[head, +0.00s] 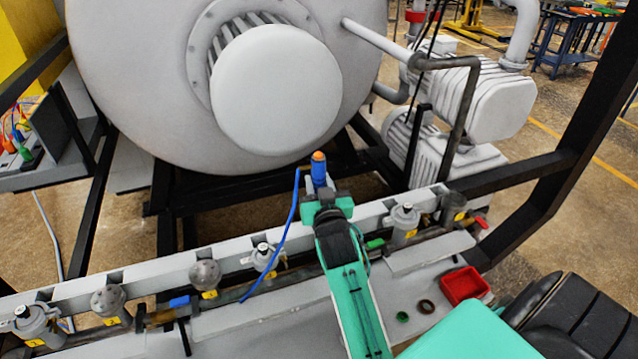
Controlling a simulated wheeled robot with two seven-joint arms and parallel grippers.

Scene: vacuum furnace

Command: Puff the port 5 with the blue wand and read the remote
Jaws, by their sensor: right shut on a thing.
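My right gripper (328,203) is shut on the blue wand (319,174), which stands up from the jaws with an orange end on top. A thin blue hose (291,215) runs from it down to the left. The wand is above the grey manifold rail, in front of the vessel. Ports with yellow number tags line the rail; the digits are too small to read surely. One capped port (404,218) stands right of my gripper, another (263,256) left of it. My gripper hides part of the rail. Port 5 and the remote cannot be surely picked out. My left gripper is out of view.
The big grey vessel (120,90) fills the back, with pumps (487,100) to its right. Black frame bars (540,185) cross at right. A red tray (463,286) and two small rings (426,306) lie on the shelf. A dark panel (62,125) is at left.

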